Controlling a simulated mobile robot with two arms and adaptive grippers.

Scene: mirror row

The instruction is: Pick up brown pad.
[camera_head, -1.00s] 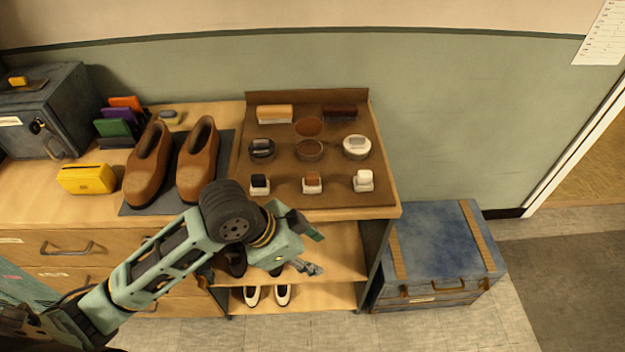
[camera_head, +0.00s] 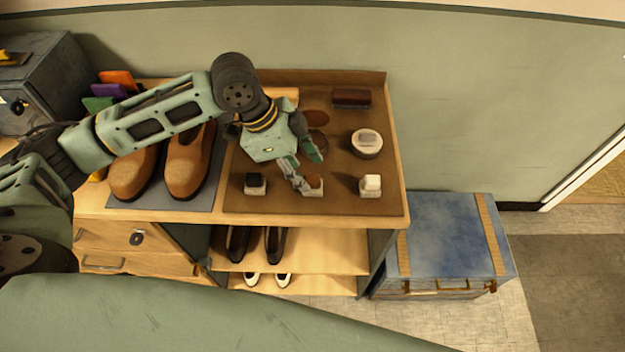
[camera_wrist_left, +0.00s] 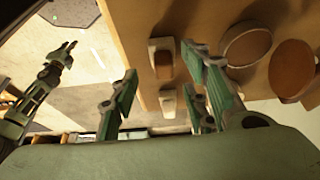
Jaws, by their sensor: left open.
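The brown pad (camera_head: 316,182), a small brown-topped block on a white base, stands in the front row of the brown board between a black-topped pad (camera_head: 255,184) and a white-topped pad (camera_head: 371,185). My left gripper (camera_head: 308,172) is open above it, and its fingers partly hide it in the head view. In the left wrist view the brown pad (camera_wrist_left: 163,62) shows beyond the open green fingers (camera_wrist_left: 165,98), with clear space around it; I see no contact. My right gripper (camera_wrist_left: 67,48) shows small at the left of the wrist view; its finger state is unclear.
The brown board (camera_head: 335,203) also holds a round tin (camera_head: 366,143) and a dark brush (camera_head: 351,98). Brown shoes (camera_head: 188,162) stand left on a grey mat. Shelves with more shoes lie below the board. A blue chest (camera_head: 445,235) stands right, on the floor.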

